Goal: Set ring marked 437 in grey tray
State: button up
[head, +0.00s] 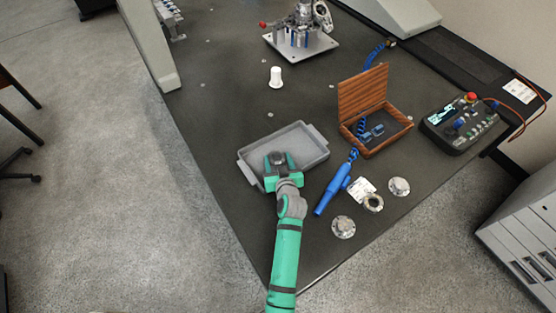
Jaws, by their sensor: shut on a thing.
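The grey tray (309,155) is a shallow rectangular tray with a handle at each end, on the dark table. My gripper (278,159) is over the tray's near side, shut on a small dark grey thing mostly hidden by the fingers and wrist. I cannot tell whether that thing touches the tray floor. Three round metal pieces lie right of my arm: one near the front edge (343,227), a ring-like one (374,203) by a white card, and one farther right (399,187). No number is readable on any of them.
A blue tool (334,190) lies just right of the tray, beside the white card (361,188). An open wooden box (379,141) stands behind it. A white cylinder (276,77) stands behind the tray. A control box (460,122) is at right. The table left of the tray is narrow.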

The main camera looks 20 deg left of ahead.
jog(key=shift+f, duration=0.1)
jog(key=o, duration=1.4)
jog(key=v, duration=1.2)
jog(key=shift+a, duration=0.1)
